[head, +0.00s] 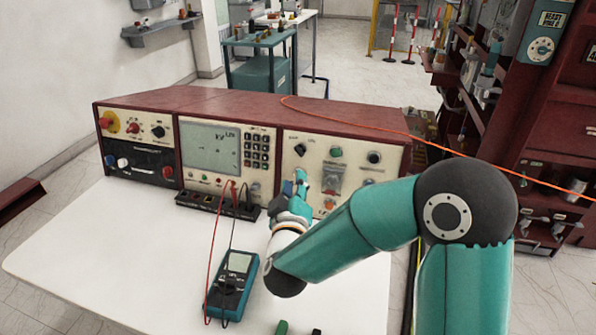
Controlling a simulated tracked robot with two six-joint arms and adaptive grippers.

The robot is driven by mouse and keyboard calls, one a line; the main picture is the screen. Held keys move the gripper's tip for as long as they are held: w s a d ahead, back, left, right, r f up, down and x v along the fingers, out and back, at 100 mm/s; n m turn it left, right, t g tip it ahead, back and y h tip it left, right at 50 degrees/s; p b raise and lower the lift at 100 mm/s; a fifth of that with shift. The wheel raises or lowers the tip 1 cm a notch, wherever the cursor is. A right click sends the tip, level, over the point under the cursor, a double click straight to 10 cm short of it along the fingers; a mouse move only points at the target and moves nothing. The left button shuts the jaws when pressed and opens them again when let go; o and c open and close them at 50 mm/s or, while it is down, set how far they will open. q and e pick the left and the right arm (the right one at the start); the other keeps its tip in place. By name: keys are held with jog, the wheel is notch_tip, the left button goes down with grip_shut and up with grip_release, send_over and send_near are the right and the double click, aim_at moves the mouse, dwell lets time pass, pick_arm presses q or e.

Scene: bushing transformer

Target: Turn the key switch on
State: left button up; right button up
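The control console (180,97) is a dark red cabinet with cream and black front panels, standing on the white table. Its right panel (350,150) carries a black rotary switch (300,150), a green button (336,152) and a dark round control (374,157). I cannot tell which control is the key switch; part of this panel is hidden behind my arm. My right gripper (300,177) points at the lower left of this panel, below the black rotary switch. It is too small to tell whether its fingers are open or touching anything. My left gripper is not in view.
A teal multimeter (232,285) with red and black leads lies on the white table (130,250). A dark terminal strip (215,203) sits before the console. An orange cable (440,150) crosses above the console's right side. The table's left part is clear.

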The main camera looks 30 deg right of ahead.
jog(key=f, duration=0.2)
pick_arm(q)
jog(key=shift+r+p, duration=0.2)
jog(key=shift+p, duration=0.5)
pick_arm(e)
send_near(298, 148)
jog(key=x, duration=0.9)
jog(key=shift+w+d+f, duration=0.15)
jog(key=shift+w+f, duration=0.15)
